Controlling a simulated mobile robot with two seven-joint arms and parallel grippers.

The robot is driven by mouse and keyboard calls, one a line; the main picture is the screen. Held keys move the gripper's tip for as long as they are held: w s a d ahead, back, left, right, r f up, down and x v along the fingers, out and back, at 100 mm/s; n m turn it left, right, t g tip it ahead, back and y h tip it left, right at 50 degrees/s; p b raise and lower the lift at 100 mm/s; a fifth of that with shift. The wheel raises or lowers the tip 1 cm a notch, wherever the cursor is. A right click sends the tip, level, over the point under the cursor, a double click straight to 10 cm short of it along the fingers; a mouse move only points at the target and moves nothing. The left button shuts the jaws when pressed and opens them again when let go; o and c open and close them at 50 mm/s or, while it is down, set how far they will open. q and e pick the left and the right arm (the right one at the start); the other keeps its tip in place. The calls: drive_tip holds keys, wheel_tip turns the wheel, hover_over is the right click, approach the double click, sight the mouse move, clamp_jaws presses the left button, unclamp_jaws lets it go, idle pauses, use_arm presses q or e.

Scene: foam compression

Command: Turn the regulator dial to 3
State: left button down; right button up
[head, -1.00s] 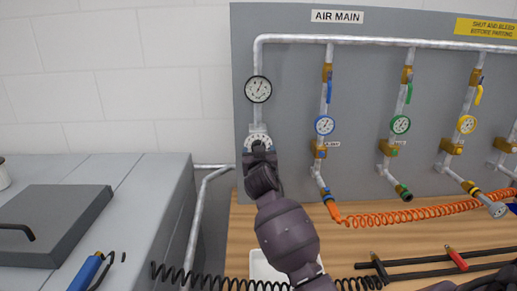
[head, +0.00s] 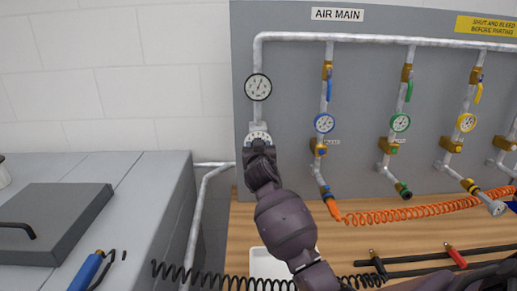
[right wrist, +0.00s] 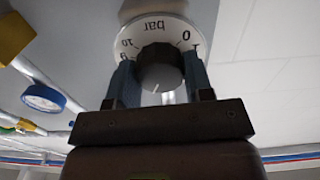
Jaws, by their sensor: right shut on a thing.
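The regulator dial has a white scale plate (right wrist: 128,45) marked "bar" and a dark round knob (right wrist: 160,70), seen upside down in the right wrist view. The figures 0, 1 and 10 can be read; the rest of the scale is hidden. A short pale mark on the knob points downward in that view; its figure is hidden. My right gripper (right wrist: 160,82) is shut on the knob, one finger on each side. In the head view the plate (head: 259,137) shows just above my right gripper (head: 261,147), which covers the knob. My left gripper is not in view.
A round gauge (head: 258,87) sits on the pipe above the dial. Blue (head: 324,123), green (head: 400,122) and yellow (head: 466,122) gauge branches hang to the right. Orange coiled hose (head: 410,212) runs above the wooden bench (head: 430,235). A grey cabinet (head: 150,200) stands left.

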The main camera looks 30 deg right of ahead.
drive_tip(key=shift+n, duration=7.9)
drive_tip(key=o, duration=0.9)
drive_tip(key=shift+o, duration=0.2)
drive_tip(key=shift+s, duration=0.1)
drive_tip(key=b+v, duration=0.1)
drive_tip(key=v, duration=0.9)
drive_tip(key=shift+s+a, duration=0.25)
drive_tip(key=shift+a, duration=0.05)
